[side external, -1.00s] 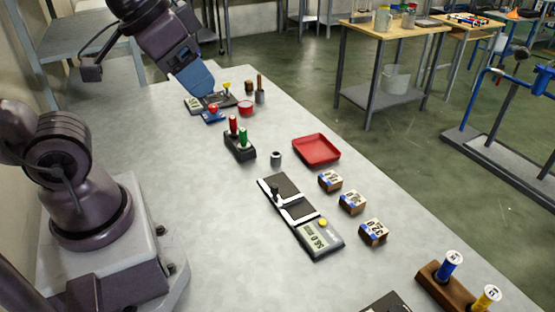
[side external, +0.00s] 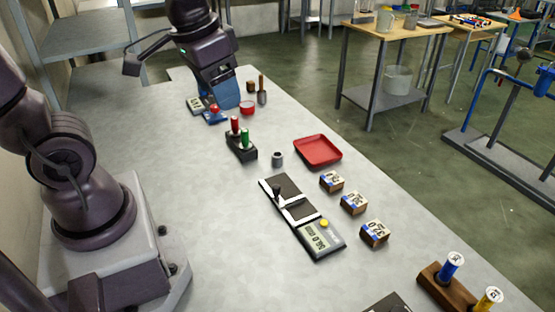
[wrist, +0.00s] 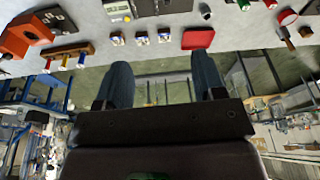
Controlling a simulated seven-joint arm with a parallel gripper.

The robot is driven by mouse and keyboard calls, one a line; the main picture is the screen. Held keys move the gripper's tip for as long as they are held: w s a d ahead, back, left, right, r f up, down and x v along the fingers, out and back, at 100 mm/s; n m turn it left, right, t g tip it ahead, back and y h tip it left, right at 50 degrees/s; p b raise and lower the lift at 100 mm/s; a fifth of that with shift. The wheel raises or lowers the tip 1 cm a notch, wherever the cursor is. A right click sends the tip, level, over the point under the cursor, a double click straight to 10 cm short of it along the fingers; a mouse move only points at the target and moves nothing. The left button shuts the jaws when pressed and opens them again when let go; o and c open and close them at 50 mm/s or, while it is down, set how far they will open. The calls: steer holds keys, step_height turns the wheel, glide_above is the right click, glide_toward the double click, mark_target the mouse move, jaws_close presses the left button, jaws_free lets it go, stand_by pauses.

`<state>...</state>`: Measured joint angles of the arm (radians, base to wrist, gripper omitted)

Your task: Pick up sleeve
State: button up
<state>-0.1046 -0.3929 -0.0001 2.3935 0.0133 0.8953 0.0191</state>
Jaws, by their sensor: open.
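A small dark-grey hollow cylinder (side external: 277,158), which looks like the sleeve, stands upright on the bench between the red tray and the black holder. It also appears near the top edge of the wrist view (wrist: 205,11). My gripper (side external: 226,98) is over the far part of the bench, well away from the cylinder. In the wrist view my gripper (wrist: 160,68) shows two blue fingers spread apart with nothing between them. In the side view the fingers hide part of the items behind them.
A red tray (side external: 317,152) and several labelled blocks (side external: 353,203) lie right of the cylinder. A black holder with red and green handles (side external: 240,146) stands left of it. A flat gauge with display (side external: 320,238) lies in front. The left bench surface is clear.

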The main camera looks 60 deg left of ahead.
steer(key=w+a+f+m+g, duration=0.3)
steer(key=w+a+f, duration=0.3)
steer(key=w+f, duration=0.25)
steer(key=m+y, duration=0.1)
steer(key=m, duration=1.2)
glide_above(278, 154)
step_height(278, 154, down, 10)
steer(key=shift+m, duration=0.3)
step_height(278, 154, down, 7)
steer(key=shift+s+f, duration=0.1)
steer(key=shift+f, duration=2.7)
steer(key=shift+c, duration=0.4)
steer(key=c, duration=0.9)
